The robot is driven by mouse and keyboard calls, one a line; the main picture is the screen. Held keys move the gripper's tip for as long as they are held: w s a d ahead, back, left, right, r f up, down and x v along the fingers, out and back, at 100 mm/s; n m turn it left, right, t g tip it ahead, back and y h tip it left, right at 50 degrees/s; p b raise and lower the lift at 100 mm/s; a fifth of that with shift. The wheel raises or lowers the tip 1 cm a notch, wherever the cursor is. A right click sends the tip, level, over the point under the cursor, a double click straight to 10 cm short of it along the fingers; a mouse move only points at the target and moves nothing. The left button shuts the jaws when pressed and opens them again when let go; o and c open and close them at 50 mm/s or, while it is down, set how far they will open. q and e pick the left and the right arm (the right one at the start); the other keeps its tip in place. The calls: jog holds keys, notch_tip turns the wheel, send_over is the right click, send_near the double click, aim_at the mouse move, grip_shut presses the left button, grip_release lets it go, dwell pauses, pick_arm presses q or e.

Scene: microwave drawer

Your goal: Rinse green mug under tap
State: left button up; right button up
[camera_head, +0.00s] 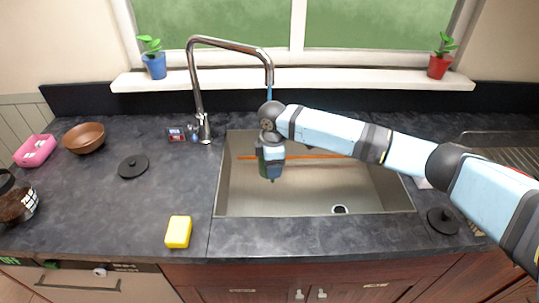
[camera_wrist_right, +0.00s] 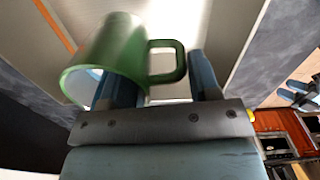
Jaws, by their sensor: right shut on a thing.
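The green mug (camera_wrist_right: 122,45) shows large in the right wrist view, tilted, with its pale inside partly visible and its handle to the right. My right gripper (camera_wrist_right: 160,85) is shut on the mug, with one finger at the mug's rim and the other just beyond the handle. In the head view my right gripper (camera_head: 271,162) points down over the left part of the sink (camera_head: 335,190) and hides most of the mug. The curved metal tap (camera_head: 232,43) stands behind, and a thin blue stream (camera_head: 269,89) drops from its spout toward my wrist. My left gripper is out of view.
A yellow sponge (camera_head: 178,232) lies on the counter left of the sink. A black lid (camera_head: 133,166), a brown bowl (camera_head: 84,138) and a pink box (camera_head: 34,150) are further left. Another black lid (camera_head: 443,221) is right of the sink. An orange strip (camera_head: 316,156) crosses the sink's back.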

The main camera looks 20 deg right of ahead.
jog(key=s+p, duration=0.1)
jog(key=s, duration=0.1)
jog(key=s+p, duration=0.1)
jog(key=p, duration=0.1)
jog(key=s+p, duration=0.1)
jog(key=s, duration=0.1)
jog(key=shift+s+a+p, duration=0.3)
jog(key=shift+a+p, duration=0.05)
jog(key=shift+a, duration=0.05)
dwell(0.7)
dwell(0.3)
jog(key=s+r+p, duration=0.4)
jog(key=s+p, duration=0.1)
jog(key=shift+a+p, duration=0.35)
dwell(0.6)
